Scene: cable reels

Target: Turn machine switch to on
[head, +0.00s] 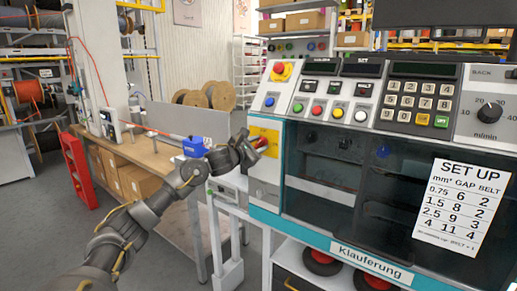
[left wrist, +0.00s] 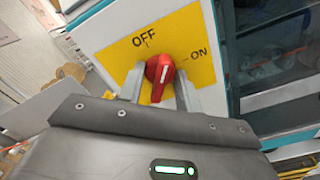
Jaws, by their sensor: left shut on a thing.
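The machine switch is a red rotary knob (left wrist: 160,70) on a yellow plate (left wrist: 205,35) marked OFF at the top and ON at the right. In the head view the yellow plate (head: 270,133) is on the machine's left front, below the buttons. My left gripper (left wrist: 158,84) has its two fingers on either side of the knob and is shut on it. The knob's white line is close to upright in the wrist view; which mark it points to is hard to tell. In the head view my left gripper (head: 256,146) partly covers the switch (head: 262,143). My right gripper is not in view.
The machine's control panel (head: 360,95) has several buttons, a keypad (head: 411,100) and a dial (head: 489,112).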

